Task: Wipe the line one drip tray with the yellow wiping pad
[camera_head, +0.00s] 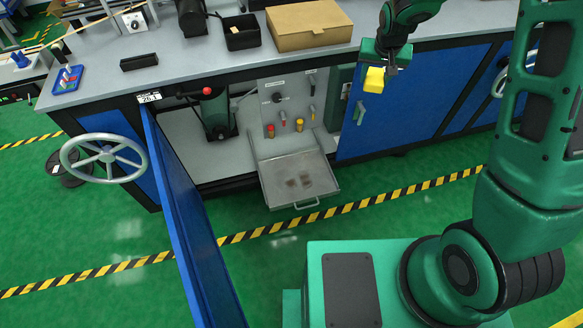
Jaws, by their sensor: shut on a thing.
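The yellow wiping pad (374,80) is held in my gripper (386,66), which is shut on it. The gripper is up by the front edge of the bench top, above and to the right of the open cabinet bay. A metal drip tray (275,188) sticks out at the front of that bay, low over the floor. Dark brownish stains (299,182) lie on its bottom. The pad is well apart from the tray. The gripper's fingertips are small and partly hidden by the pad.
An open blue door (190,225) stands out to the left of the tray. A closed blue door (395,105) is on the right. A cardboard box (308,25) and a black bin (241,32) sit on the bench. A handwheel (104,158) juts out at the left. Green floor in front of the tray is clear.

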